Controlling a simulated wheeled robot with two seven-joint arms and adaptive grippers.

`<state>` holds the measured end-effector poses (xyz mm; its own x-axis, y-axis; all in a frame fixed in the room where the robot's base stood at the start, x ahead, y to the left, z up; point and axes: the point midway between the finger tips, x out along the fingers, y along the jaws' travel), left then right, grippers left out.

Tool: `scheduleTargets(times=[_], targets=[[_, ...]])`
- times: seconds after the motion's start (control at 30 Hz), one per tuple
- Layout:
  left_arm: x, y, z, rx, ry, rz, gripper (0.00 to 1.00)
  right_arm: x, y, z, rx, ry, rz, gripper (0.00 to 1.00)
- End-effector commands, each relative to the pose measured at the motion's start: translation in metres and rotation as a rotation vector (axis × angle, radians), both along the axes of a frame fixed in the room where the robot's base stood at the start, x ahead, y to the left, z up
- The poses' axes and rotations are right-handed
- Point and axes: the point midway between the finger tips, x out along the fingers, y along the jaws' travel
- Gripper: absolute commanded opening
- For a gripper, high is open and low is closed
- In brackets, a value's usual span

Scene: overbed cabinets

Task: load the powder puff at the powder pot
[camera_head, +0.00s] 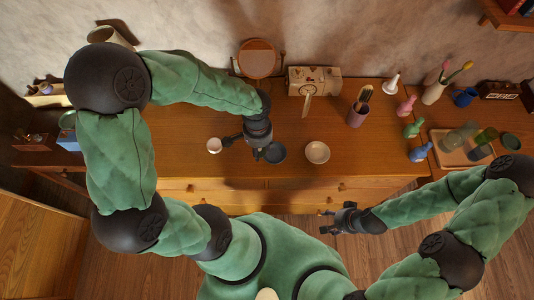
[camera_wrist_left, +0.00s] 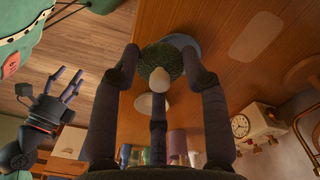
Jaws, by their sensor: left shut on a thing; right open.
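In the left wrist view, the powder puff is a dark green fuzzy disc (camera_wrist_left: 163,61) with a cream knob. My left gripper (camera_wrist_left: 160,66) is shut on it, its fingers around the knob. In the head view this gripper (camera_head: 259,153) is low over the dresser, beside a dark blue round dish (camera_head: 276,153); the puff is hidden there. The blue dish (camera_wrist_left: 182,41) shows partly behind the puff in the wrist view. A white bowl (camera_head: 317,152) is right of the dish. I cannot tell which vessel is the powder pot. My right gripper (camera_head: 324,221) is open and empty before the dresser.
A small white cup (camera_head: 214,145) stands left of the left gripper. A round mirror (camera_head: 257,58), clock box (camera_head: 315,80) and brush cup (camera_head: 359,108) stand behind. Coloured bottles (camera_head: 413,129) and a tray (camera_head: 462,155) are at right. The dresser top right of the white bowl is clear.

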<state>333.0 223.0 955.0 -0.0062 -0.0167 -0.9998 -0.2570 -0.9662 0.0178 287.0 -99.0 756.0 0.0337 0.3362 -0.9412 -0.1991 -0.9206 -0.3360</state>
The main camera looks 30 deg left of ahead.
Motion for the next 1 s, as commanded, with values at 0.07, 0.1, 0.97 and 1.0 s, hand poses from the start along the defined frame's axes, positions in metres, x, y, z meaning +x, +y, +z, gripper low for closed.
scheduleTargets(times=[0.07,0.1,0.97,1.0], targets=[[0.005,0.020,-0.001,-0.004,0.003,0.074,0.19,0.000,0.000,0.004,0.000,0.000,0.000,0.60],[0.007,0.030,-0.003,-0.005,0.004,0.106,0.19,0.000,0.000,0.006,0.000,0.000,0.000,0.60],[-0.011,0.194,-0.030,0.015,0.012,0.607,0.19,0.000,0.000,0.023,0.000,0.000,0.000,0.60],[-0.011,0.194,-0.031,0.015,0.011,0.608,0.19,0.000,0.000,0.022,0.000,0.000,0.000,0.60]])
